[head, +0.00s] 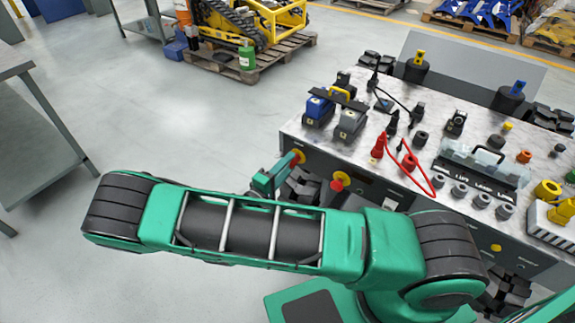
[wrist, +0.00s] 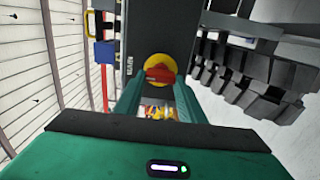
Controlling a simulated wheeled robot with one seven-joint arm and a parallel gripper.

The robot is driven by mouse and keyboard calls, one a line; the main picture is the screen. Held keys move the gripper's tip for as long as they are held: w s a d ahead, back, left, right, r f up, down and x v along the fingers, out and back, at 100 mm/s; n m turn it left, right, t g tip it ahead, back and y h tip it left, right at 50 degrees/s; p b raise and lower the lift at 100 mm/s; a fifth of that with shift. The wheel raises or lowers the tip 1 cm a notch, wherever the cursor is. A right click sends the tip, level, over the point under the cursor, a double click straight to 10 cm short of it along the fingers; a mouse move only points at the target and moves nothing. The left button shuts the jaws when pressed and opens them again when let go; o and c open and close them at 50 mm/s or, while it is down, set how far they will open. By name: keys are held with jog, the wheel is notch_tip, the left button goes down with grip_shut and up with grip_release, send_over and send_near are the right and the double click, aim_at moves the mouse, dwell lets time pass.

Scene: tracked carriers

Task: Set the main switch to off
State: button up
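The main switch is a round yellow plate with a red handle, on the dark front panel of the carrier; it shows in the head view (head: 298,156) and straight ahead in the wrist view (wrist: 160,72). In the wrist view the red handle lies roughly crosswise in the picture. My gripper (head: 272,178) is beside the panel in the head view. In the wrist view my gripper's green fingers (wrist: 158,95) are spread apart, with the switch just beyond their tips. Nothing is held between them. Whether they touch the switch I cannot tell.
A second red knob on yellow (head: 340,181) sits to the right on the same panel. The carrier's top (head: 345,110) holds a blue battery-like block (head: 318,108), a grey one (head: 350,122) and red cables (head: 412,165). Black tracks (wrist: 245,70) flank the panel. Open floor lies left.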

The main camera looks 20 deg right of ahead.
jog(key=o, duration=0.4)
jog(key=shift+a+f, duration=0.15)
jog(key=shift+a, duration=0.05)
jog(key=shift+d, duration=0.1)
jog(key=v, duration=1)
jog(key=shift+s+a, duration=0.2)
jog(key=shift+a, duration=0.15)
